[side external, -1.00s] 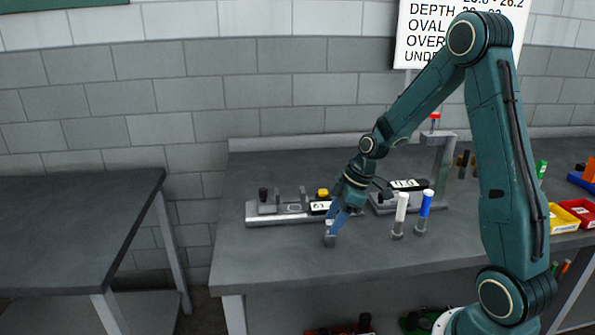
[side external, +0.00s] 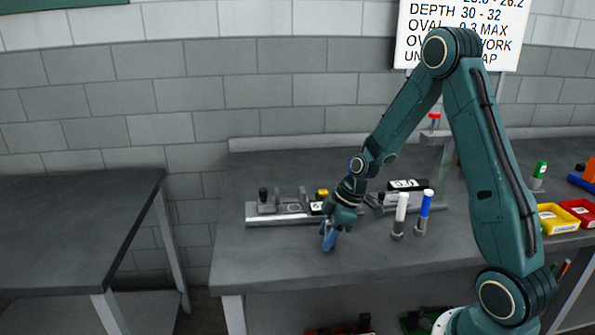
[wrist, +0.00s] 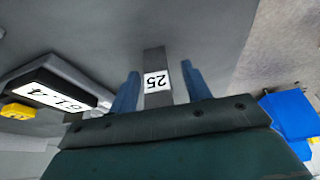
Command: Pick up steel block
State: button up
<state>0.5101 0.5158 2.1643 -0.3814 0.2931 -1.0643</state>
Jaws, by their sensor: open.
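The steel block (wrist: 153,62) is a grey upright piece with a white label reading 25. In the wrist view it stands between the two blue fingers of my gripper (wrist: 160,70), which are open with a visible gap on each side of it. In the side view my gripper (side external: 328,240) points down at the front part of the bench, and its fingers hide most or all of the block. Whether the block touches the bench is hidden by the fingers.
A gauge fixture (side external: 275,215) with a yellow button stands behind my gripper. A white-topped (side external: 402,207) and a blue-topped post (side external: 425,207) stand to its right. Yellow (side external: 557,218) and red bins sit further right. The front left bench top is clear.

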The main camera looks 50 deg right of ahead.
aim_at(328, 222)
grip_shut()
jog(key=shift+r, duration=0.15)
notch_tip(328, 222, up, 20)
dwell(1.0)
dwell(0.4)
